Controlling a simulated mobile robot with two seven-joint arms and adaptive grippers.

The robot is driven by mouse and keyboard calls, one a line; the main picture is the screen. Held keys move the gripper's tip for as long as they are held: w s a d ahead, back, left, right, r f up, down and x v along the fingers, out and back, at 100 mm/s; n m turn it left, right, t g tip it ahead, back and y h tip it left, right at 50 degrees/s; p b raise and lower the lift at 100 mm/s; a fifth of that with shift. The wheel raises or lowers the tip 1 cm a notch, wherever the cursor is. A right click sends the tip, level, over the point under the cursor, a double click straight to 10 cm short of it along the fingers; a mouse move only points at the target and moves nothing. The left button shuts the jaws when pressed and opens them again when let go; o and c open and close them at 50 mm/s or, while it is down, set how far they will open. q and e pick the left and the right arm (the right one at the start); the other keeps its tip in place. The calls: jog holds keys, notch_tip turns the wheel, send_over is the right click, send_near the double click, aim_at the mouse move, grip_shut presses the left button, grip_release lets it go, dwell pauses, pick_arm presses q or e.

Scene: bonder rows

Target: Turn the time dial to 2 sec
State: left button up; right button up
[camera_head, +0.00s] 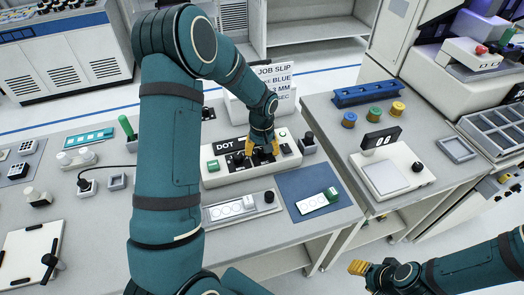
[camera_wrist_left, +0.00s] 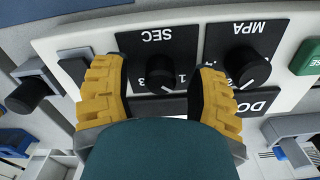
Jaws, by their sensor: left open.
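The time dial (camera_wrist_left: 160,76) is a black knob on a panel marked SEC, upside down in the left wrist view, with 3 and 1 beside it. Which number it points at is not clear. My left gripper (camera_wrist_left: 157,95) is open, its yellow fingers on either side of the dial; I cannot tell whether they touch it. In the head view the left gripper (camera_head: 262,147) is over the white DOT controller (camera_head: 228,177) and hides part of its panel. My right gripper (camera_head: 360,268) is at the lower right, away from the controller, its fingers unclear.
An MPA dial (camera_wrist_left: 246,68) is close beside the SEC dial. A job slip (camera_head: 277,72) stands behind the controller, partly covered by my arm. A blue mat (camera_head: 296,210) and a tray with a white strip lie in front. A scale (camera_head: 388,176) is on the right bench.

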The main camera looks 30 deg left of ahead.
pick_arm(q)
jog(key=shift+f, duration=0.15)
grip_shut()
dwell(0.4)
jog(key=m, duration=0.9)
jog(key=shift+m, duration=0.3)
dwell(0.4)
grip_release()
